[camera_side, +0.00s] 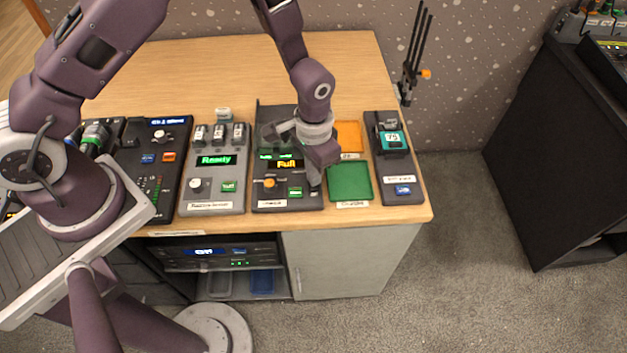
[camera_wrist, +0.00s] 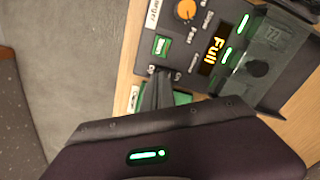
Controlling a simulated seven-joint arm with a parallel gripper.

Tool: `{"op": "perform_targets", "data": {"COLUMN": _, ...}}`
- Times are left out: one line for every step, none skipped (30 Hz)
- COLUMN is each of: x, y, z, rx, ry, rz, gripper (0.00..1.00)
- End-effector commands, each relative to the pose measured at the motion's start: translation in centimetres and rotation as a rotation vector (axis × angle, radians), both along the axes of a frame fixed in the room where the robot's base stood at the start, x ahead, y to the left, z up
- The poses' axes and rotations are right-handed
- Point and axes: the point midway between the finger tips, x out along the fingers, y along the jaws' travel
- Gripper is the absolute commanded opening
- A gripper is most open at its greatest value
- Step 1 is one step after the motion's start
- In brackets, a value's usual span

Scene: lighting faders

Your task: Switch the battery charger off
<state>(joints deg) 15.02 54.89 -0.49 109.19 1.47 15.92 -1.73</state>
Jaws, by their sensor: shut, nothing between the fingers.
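The battery charger (camera_side: 262,192) is a dark panel on the wooden counter, with a lit amber "Full" display (camera_side: 285,163). In the wrist view its label ends in "arger", and the "Full" display (camera_wrist: 212,50), an orange knob (camera_wrist: 186,9) and a green button (camera_wrist: 161,46) show on it. My gripper (camera_side: 315,183) is shut and empty, pointing down at the charger's front right corner. In the wrist view its fingertips (camera_wrist: 157,76) are beside small lettering at the panel edge. They hide whatever switch is there; I cannot tell its position or whether they touch it.
A green tray (camera_side: 350,181) lies close right of the charger, with an orange one (camera_side: 349,136) behind it. A grey device reading "Ready" (camera_side: 216,160) stands left, and a dark device with a teal "75" block (camera_side: 391,140) stands far right. The counter's back is clear.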

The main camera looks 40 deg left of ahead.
Motion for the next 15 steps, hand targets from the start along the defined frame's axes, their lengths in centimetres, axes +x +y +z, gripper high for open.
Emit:
{"op": "perform_targets", "data": {"x": 0.00, "y": 0.00, "z": -0.02, "rx": 0.000, "ry": 0.000, "rz": 0.000, "gripper": 0.00}}
{"op": "perform_targets", "data": {"x": 0.00, "y": 0.00, "z": -0.05, "rx": 0.000, "ry": 0.000, "rz": 0.000, "gripper": 0.00}}
{"op": "perform_targets", "data": {"x": 0.00, "y": 0.00, "z": -0.11, "rx": 0.000, "ry": 0.000, "rz": 0.000, "gripper": 0.00}}
{"op": "perform_targets", "data": {"x": -0.01, "y": 0.00, "z": -0.16, "rx": 0.000, "ry": 0.000, "rz": 0.000, "gripper": 0.00}}
{"op": "perform_targets", "data": {"x": -0.01, "y": 0.00, "z": -0.21, "rx": 0.000, "ry": 0.001, "rz": 0.000, "gripper": 0.00}}
{"op": "perform_targets", "data": {"x": -0.01, "y": 0.00, "z": -0.27, "rx": 0.000, "ry": 0.001, "rz": 0.000, "gripper": 0.00}}
{"op": "perform_targets", "data": {"x": -0.01, "y": 0.00, "z": -0.32, "rx": 0.000, "ry": 0.001, "rz": 0.000, "gripper": 0.00}}
{"op": "perform_targets", "data": {"x": -0.01, "y": 0.00, "z": -0.37, "rx": 0.000, "ry": 0.001, "rz": 0.000, "gripper": 0.00}}
{"op": "perform_targets", "data": {"x": -0.01, "y": 0.00, "z": -0.43, "rx": 0.000, "ry": 0.001, "rz": 0.000, "gripper": 0.00}}
{"op": "perform_targets", "data": {"x": -0.01, "y": 0.00, "z": -0.48, "rx": 0.000, "ry": 0.001, "rz": 0.000, "gripper": 0.00}}
{"op": "perform_targets", "data": {"x": -0.01, "y": 0.00, "z": -0.52, "rx": 0.000, "ry": 0.001, "rz": 0.000, "gripper": 0.00}}
{"op": "perform_targets", "data": {"x": -0.01, "y": 0.00, "z": -0.58, "rx": 0.000, "ry": 0.001, "rz": 0.000, "gripper": 0.00}}
{"op": "perform_targets", "data": {"x": -0.01, "y": 0.00, "z": -0.63, "rx": 0.000, "ry": 0.001, "rz": 0.000, "gripper": 0.00}}
{"op": "perform_targets", "data": {"x": 0.00, "y": 0.00, "z": -0.67, "rx": 0.000, "ry": 0.001, "rz": 0.000, "gripper": 0.00}}
{"op": "perform_targets", "data": {"x": 0.00, "y": 0.00, "z": -0.72, "rx": 0.000, "ry": 0.001, "rz": 0.000, "gripper": 0.00}}
